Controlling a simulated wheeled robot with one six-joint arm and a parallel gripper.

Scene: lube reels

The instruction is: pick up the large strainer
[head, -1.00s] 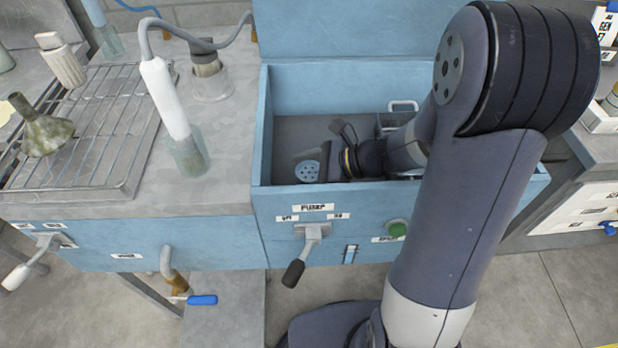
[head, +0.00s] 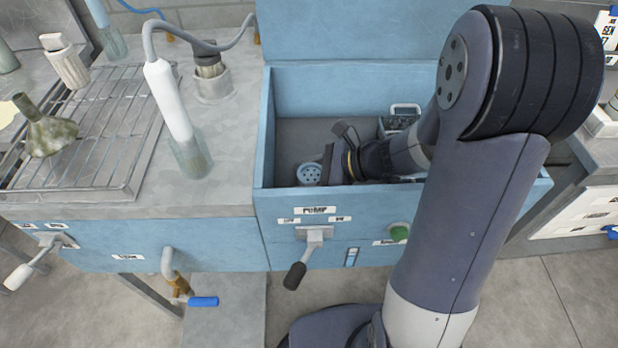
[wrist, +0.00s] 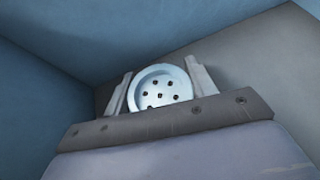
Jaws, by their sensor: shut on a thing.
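The strainer, a pale blue-grey round cup with dark holes (head: 309,174), is low inside the blue basin, near its front left corner. In the wrist view the strainer (wrist: 161,90) sits between the two grey fingers of my gripper (wrist: 161,86), its holed face toward the camera. My gripper (head: 326,163) is shut on it, reaching in from the right. The basin's front wall hides the strainer's lower edge in the head view. I cannot tell whether it touches the basin floor.
The blue basin (head: 285,195) has walls close around my gripper. A grey box with a handle (head: 400,120) is at its back right. A pump lever (head: 300,262) and green knob (head: 399,232) stick out in front. On the left are a wire rack (head: 105,120) and white-handled tool (head: 168,98).

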